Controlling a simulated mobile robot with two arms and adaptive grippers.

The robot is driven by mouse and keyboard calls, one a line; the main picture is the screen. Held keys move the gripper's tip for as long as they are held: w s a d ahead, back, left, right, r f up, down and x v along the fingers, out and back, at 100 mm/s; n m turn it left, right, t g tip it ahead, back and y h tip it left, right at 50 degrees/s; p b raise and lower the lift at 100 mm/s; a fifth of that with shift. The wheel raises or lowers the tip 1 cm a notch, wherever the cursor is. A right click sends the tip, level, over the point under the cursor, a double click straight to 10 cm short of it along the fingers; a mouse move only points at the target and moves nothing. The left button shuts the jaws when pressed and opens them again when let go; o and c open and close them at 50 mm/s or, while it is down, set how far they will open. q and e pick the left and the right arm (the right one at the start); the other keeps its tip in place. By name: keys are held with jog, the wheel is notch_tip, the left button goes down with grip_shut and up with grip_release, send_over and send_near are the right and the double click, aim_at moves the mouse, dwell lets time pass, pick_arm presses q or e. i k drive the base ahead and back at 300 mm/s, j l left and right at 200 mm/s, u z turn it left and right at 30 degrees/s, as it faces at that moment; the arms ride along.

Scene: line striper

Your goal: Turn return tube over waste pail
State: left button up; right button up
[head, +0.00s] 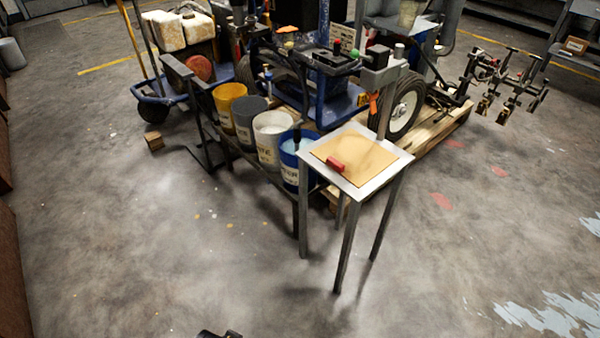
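A row of pails stands on a low dark rack beside the blue line striper (330,95): a yellow pail (227,106), a dark grey pail (247,121), a white pail (271,134) and a blue pail (292,172). Their labels are too small to read, so I cannot tell which is the waste pail. A dark, upright tube-like part (297,139) reaches into the blue pail; I cannot tell whether it is the return tube. A small black part of my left gripper (220,334) shows at the bottom edge, far from the pails. Its fingers are not clear. My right gripper is out of view.
A small metal stand (343,185) with a tan sheet and a red object (336,165) stands right of the blue pail. A hand truck (165,97) with white containers is at the back left. A wooden pallet (437,127) lies under the machine. The front floor is clear.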

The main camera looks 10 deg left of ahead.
aim_at(268, 76)
jog(key=i+j+u, duration=0.5)
jog(key=i+j, duration=0.15)
jog(key=i+j+u, duration=0.5)
jog(key=i+j, duration=0.15)
jog(key=i, duration=0.1)
